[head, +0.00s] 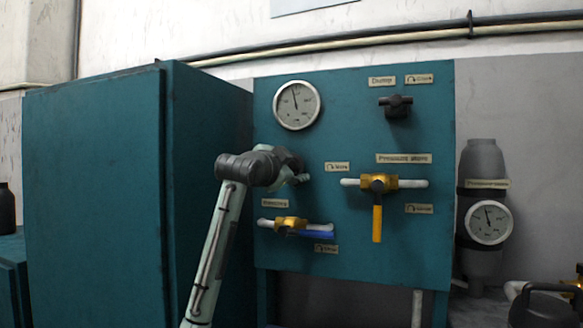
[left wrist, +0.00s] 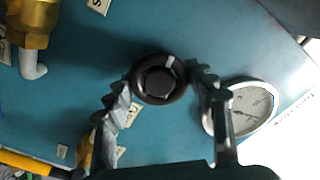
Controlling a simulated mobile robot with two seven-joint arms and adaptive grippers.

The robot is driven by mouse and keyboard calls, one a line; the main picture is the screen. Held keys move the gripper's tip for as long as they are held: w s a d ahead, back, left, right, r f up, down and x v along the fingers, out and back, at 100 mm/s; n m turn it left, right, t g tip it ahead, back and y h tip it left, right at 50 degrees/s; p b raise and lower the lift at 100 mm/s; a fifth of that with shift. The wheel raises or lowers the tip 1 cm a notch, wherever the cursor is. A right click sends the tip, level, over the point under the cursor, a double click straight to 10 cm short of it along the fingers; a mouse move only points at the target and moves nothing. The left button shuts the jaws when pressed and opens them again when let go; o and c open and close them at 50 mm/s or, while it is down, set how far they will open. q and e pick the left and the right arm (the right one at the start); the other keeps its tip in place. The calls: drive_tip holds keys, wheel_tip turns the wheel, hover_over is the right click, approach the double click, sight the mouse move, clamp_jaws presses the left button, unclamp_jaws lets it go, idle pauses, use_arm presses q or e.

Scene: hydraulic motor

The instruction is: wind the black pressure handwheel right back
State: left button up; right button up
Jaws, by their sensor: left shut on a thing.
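The black pressure handwheel (left wrist: 159,79) is a round dark knob with a hub in the left wrist view, standing off the teal panel. My left gripper (left wrist: 160,82) is shut on it, one grey finger on each side of the rim. In the head view my left gripper (head: 292,170) is at the panel below the large round gauge (head: 297,105), beside a small label with a curved arrow (head: 337,167). There the gripper hides most or all of the handwheel. My right gripper is in neither view.
A yellow-handled valve (head: 378,205) and a blue-handled valve (head: 291,226) are on the panel (head: 350,130) to the right and below. A black knob (head: 396,106) is at upper right. A grey cylinder (head: 484,160) with a gauge stands right; a teal cabinet (head: 95,190) stands left.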

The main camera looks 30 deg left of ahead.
use_arm(q)
drive_tip(key=shift+n, duration=0.3)
drive_tip(key=n, duration=1.1)
drive_tip(key=shift+n, duration=0.3)
drive_tip(key=shift+a+n, duration=0.1)
drive_tip(key=shift+n, duration=1.9)
drive_tip(key=o, duration=1.2)
